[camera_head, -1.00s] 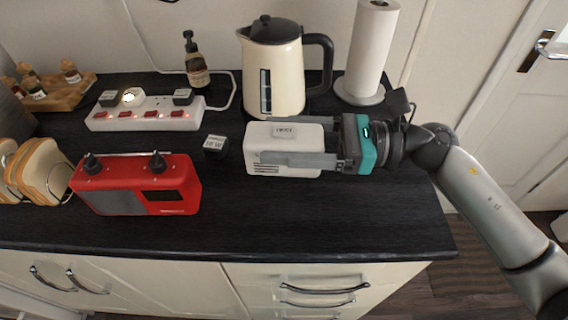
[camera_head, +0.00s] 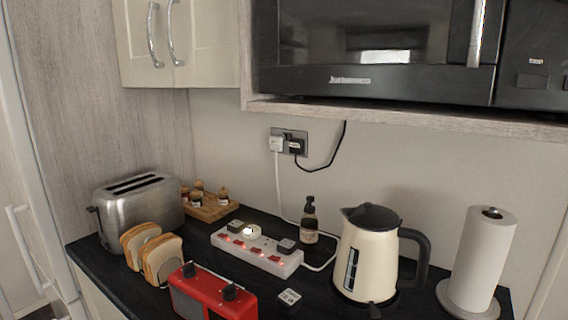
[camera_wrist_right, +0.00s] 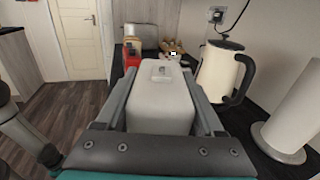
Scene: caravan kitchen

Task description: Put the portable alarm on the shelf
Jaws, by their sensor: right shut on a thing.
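The portable alarm (camera_wrist_right: 160,100), a white box with a small label on top, is in the right wrist view. My right gripper (camera_wrist_right: 162,72) is shut on it, with one finger along each side. The alarm and right gripper are out of the head view. A wooden shelf (camera_head: 400,113) runs under the black microwave (camera_head: 380,45) in the head view, above the counter. I cannot tell whether this is the task's shelf. My left gripper is in neither view.
The cream kettle (camera_head: 368,255) and paper towel roll (camera_head: 480,260) stand on the counter at right. The red radio (camera_head: 215,297), power strip (camera_head: 258,250), toaster (camera_head: 140,210), bread rack (camera_head: 150,255) and soap bottle (camera_head: 309,222) crowd the left and middle. A cabinet (camera_head: 180,45) hangs above.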

